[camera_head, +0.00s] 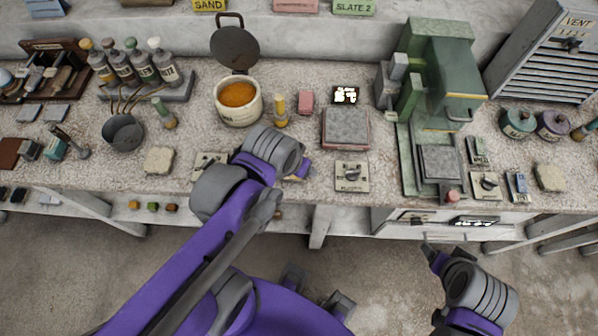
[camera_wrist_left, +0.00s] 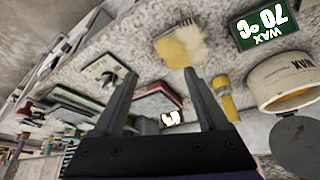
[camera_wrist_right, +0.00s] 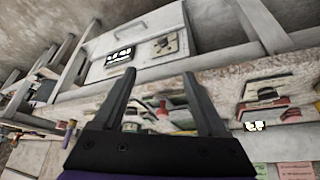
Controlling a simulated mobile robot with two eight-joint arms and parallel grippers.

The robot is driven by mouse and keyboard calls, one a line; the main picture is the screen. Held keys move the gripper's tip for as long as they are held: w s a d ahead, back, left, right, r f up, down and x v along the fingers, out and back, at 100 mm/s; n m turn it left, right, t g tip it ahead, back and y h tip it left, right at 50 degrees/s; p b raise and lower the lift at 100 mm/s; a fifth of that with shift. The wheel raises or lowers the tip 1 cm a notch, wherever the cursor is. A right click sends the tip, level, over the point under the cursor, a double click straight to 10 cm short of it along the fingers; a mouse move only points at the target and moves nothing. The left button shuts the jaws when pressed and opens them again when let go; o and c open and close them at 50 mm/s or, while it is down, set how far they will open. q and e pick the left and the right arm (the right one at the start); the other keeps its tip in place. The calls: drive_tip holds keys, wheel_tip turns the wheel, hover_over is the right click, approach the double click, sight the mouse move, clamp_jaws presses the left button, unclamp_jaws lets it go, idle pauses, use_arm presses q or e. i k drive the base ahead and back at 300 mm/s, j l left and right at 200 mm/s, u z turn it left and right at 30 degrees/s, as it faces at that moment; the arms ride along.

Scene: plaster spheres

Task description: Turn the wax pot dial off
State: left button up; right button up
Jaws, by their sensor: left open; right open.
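The wax pot (camera_head: 238,112) is a cream pot of orange wax with its dark round lid (camera_head: 235,48) raised behind it. In the left wrist view the pot (camera_wrist_left: 285,80) stands right of the fingers, near a "WAX 70 °C" display (camera_wrist_left: 262,22). A dial plate (camera_head: 208,165) lies in front of the pot, partly covered by my left arm. Another dial (camera_head: 352,175) sits before the pink-edged plate and shows in the left wrist view (camera_wrist_left: 105,75). My left gripper (camera_wrist_left: 165,75) is open and empty above the bench. My right gripper (camera_wrist_right: 160,75) is open and empty in front of the bench.
A third dial (camera_head: 486,185) is beside the green press (camera_head: 440,80). Bottles (camera_head: 140,65) and a dark metal cup (camera_head: 122,133) stand left. A pale block (camera_head: 159,160) lies near the front edge.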

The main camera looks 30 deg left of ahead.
sight(207, 163)
drive_tip(key=u, duration=2.25)
drive_tip(key=i+j+z, duration=0.1)
drive_tip(key=i+j, duration=0.05)
